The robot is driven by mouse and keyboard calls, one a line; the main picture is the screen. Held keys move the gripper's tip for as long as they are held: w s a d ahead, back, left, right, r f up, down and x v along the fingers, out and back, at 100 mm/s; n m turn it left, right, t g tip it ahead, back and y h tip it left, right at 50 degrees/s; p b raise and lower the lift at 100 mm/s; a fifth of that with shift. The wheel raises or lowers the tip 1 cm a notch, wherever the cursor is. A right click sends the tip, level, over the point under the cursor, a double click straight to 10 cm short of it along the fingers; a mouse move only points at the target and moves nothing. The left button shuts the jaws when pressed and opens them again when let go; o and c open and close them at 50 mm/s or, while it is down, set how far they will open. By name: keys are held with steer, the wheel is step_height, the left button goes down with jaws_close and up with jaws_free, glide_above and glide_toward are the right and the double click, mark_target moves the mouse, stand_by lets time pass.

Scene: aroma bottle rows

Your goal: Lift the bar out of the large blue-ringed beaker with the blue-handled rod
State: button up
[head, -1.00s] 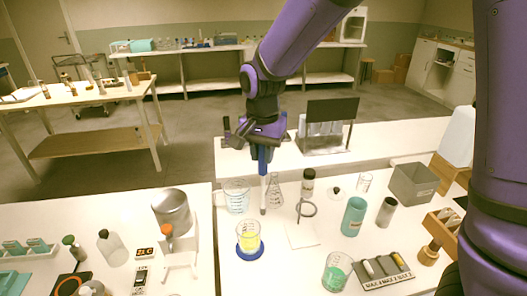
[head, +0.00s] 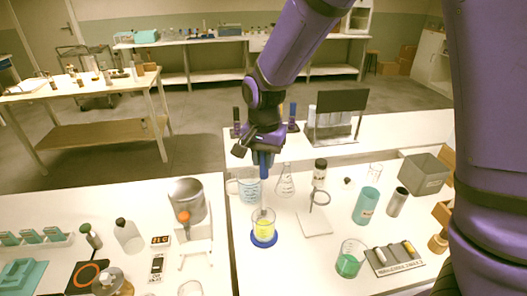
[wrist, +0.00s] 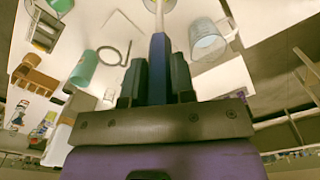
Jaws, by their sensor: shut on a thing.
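My gripper (head: 264,153) is shut on the blue handle (head: 264,168) of a pale rod. The rod hangs upright below the jaws. The handle also shows between the fingers in the wrist view (wrist: 159,70). A glass beaker (head: 263,231) with yellow liquid stands on a blue ring-like base (head: 263,241) at the front middle. The rod's lower end appears at the beaker's mouth; how deep it reaches, I cannot tell. The bar is not discernible inside the beaker.
A jug with blue markings (head: 243,188) and a conical flask (head: 285,184) stand close behind. A ring stand (head: 316,222) is to the right, with a teal bottle (head: 366,206) beyond. A metal pot (head: 187,199) stands left.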

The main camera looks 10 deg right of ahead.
steer(key=shift+f, duration=4.2)
